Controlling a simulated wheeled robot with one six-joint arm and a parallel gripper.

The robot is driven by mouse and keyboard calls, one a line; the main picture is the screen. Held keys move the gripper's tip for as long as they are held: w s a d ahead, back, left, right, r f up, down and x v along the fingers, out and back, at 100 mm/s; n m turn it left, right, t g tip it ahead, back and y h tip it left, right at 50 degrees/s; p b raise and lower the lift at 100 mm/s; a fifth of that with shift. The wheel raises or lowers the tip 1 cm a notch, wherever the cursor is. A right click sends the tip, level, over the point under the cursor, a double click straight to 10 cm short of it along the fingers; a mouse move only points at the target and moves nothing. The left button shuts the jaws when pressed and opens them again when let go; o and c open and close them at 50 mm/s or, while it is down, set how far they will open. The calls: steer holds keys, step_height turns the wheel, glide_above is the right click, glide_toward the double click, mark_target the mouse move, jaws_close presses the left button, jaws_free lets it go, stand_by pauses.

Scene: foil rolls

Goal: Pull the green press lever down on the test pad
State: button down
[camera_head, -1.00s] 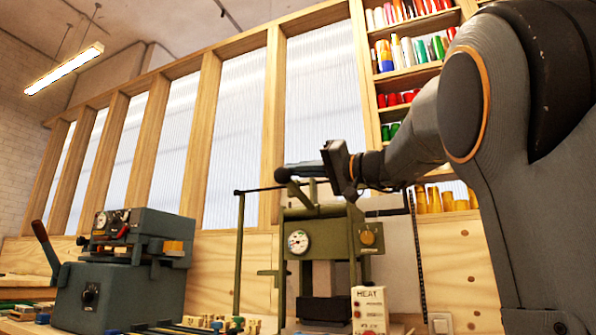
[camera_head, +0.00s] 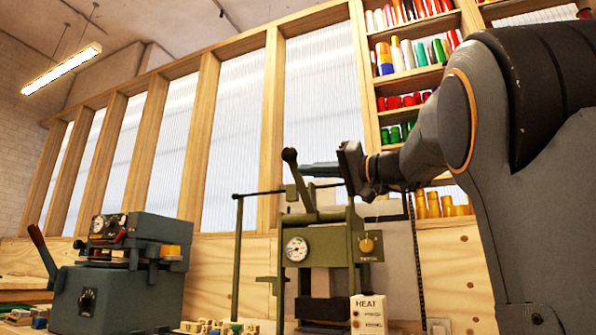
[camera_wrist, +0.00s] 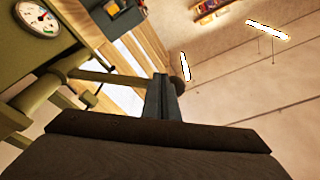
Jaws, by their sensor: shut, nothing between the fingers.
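The green press (camera_head: 325,245) stands on the bench in the middle of the head view, with a round dial and a yellow knob on its front. Its lever (camera_head: 301,187) rises from the top, tilted a little left, and ends in a dark ball knob (camera_head: 289,155). My gripper (camera_head: 304,169) is shut and empty, its fingers pointing left at the upper lever, just below ball height. In the wrist view the lever shaft (camera_wrist: 112,78) runs toward my shut fingertips (camera_wrist: 160,78), and the ball (camera_wrist: 178,87) shows just beyond them. I cannot tell whether they touch.
A white HEAT box (camera_head: 368,315) stands at the press's front right. A blue-grey machine (camera_head: 120,285) with a red-handled lever is at the left. Small blocks (camera_head: 215,327) lie between. A thin green post and rod (camera_head: 238,250) stand left of the press. Shelves (camera_head: 410,80) hold coloured rolls behind.

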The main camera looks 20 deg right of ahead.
steer(key=r+v, duration=0.1)
steer(key=v, duration=0.5)
steer(key=shift+s+f+p, duration=0.2)
steer(key=shift+f+p, duration=0.15)
steer(key=shift+f, duration=0.1)
stand_by(0.8)
